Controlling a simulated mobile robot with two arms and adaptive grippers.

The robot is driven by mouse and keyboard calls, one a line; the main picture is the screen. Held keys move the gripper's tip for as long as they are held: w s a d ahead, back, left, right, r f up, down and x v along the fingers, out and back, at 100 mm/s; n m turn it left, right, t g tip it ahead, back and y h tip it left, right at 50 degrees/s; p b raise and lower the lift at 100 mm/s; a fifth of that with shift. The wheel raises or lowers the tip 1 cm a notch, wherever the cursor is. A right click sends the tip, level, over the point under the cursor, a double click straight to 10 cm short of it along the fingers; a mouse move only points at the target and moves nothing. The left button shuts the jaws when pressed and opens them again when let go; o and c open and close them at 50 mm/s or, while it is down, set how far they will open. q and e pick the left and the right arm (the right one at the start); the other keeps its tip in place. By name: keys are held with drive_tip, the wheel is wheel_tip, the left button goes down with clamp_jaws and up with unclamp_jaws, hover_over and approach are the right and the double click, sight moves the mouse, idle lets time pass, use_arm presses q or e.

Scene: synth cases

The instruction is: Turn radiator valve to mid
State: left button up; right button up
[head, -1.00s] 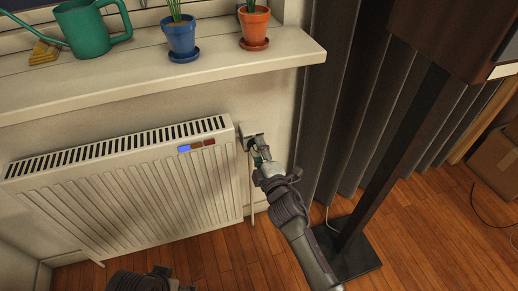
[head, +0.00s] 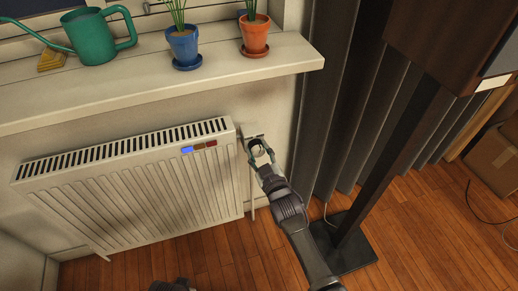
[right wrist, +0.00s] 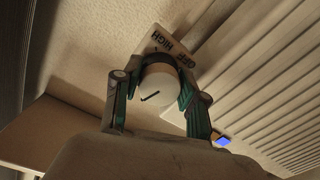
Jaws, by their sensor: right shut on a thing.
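The white round valve knob (right wrist: 158,84) sits at the radiator's upper right end. A short black line marks its face in the right wrist view. A plate (right wrist: 190,56) behind it reads HIGH and OFF; the rest of the plate is hidden by the knob and fingers. My right gripper (right wrist: 156,98) is shut on the knob, one finger on each side. In the head view my right gripper (head: 261,151) is at the radiator's right end. The radiator (head: 130,195) has a blue, a brown and a red patch; the blue one (head: 187,150) is brightest.
A windowsill (head: 200,88) juts out above the radiator, with a green watering can (head: 95,38), a blue pot (head: 184,46) and an orange pot (head: 255,36). Grey curtains (head: 335,110) and a dark lamp stand (head: 392,155) stand right of my right arm.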

drive_tip(key=m, duration=0.2)
drive_tip(key=shift+m+p, duration=0.3)
drive_tip(key=shift+p, duration=0.05)
use_arm(q)
drive_tip(key=shift+s+a+f, duration=0.1)
drive_tip(key=shift+s+f, duration=0.25)
drive_tip(key=shift+f, duration=0.4)
drive_tip(key=shift+s+f, duration=0.4)
drive_tip(key=shift+f, duration=0.35)
drive_tip(key=shift+s+a+f, duration=0.1)
drive_tip(key=shift+s+f, duration=0.25)
drive_tip(key=shift+f, duration=0.4)
use_arm(e)
drive_tip(key=shift+f+m, duration=0.15)
drive_tip(key=shift+m, duration=1.25)
drive_tip(key=o, duration=1.1)
drive_tip(key=shift+o, duration=0.2)
drive_tip(key=shift+s, duration=0.1)
drive_tip(key=v, duration=1.2)
